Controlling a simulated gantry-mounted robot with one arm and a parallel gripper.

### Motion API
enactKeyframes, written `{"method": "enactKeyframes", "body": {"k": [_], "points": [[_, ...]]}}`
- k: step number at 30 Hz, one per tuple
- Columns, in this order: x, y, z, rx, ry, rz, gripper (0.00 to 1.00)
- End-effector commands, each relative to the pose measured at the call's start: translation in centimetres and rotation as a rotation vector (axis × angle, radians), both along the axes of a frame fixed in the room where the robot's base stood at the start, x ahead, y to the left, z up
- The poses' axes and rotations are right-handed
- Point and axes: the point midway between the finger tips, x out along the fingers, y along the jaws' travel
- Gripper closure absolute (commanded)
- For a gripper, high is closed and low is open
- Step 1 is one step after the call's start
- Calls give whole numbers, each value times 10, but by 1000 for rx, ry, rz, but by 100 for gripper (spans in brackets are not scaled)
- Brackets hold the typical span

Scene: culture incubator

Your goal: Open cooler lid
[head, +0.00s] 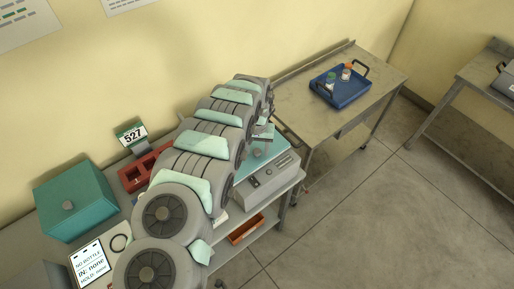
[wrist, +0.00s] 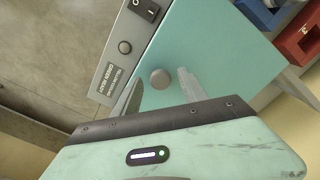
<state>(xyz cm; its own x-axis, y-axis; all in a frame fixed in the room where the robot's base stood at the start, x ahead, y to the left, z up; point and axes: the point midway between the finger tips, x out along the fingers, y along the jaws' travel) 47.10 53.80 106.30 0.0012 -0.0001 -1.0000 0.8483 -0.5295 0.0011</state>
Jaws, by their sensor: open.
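A grey unit with a flat teal lid (head: 271,147) stands on the bench under the end of my arm. Its lid looks closed, and a round grey knob (wrist: 160,78) sits on it in the wrist view. My gripper (wrist: 158,86) is open, with one finger on each side of the knob and nothing held. In the head view, the arm hides most of my gripper. A teal box (head: 85,190) with a knob on top, also closed, stands at the left end of the bench. I cannot tell which of the two is the cooler.
A red rack (head: 140,174) and a "527" display (head: 131,134) stand behind my arm. A status screen (head: 89,264) is at front left. An orange tray (head: 246,229) is on the lower shelf. A blue tray (head: 347,94) with bottles stands on the table at right.

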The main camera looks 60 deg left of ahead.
Motion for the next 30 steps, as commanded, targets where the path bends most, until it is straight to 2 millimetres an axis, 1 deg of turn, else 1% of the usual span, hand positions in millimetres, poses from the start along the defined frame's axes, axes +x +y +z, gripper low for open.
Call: {"method": "enactKeyframes", "body": {"k": [6, 24, 30], "points": [[0, 0, 0, 0, 0, 0, 50], [0, 0, 0, -1, 1, 0, 100], [0, 0, 0, -1, 1, 0, 100]]}}
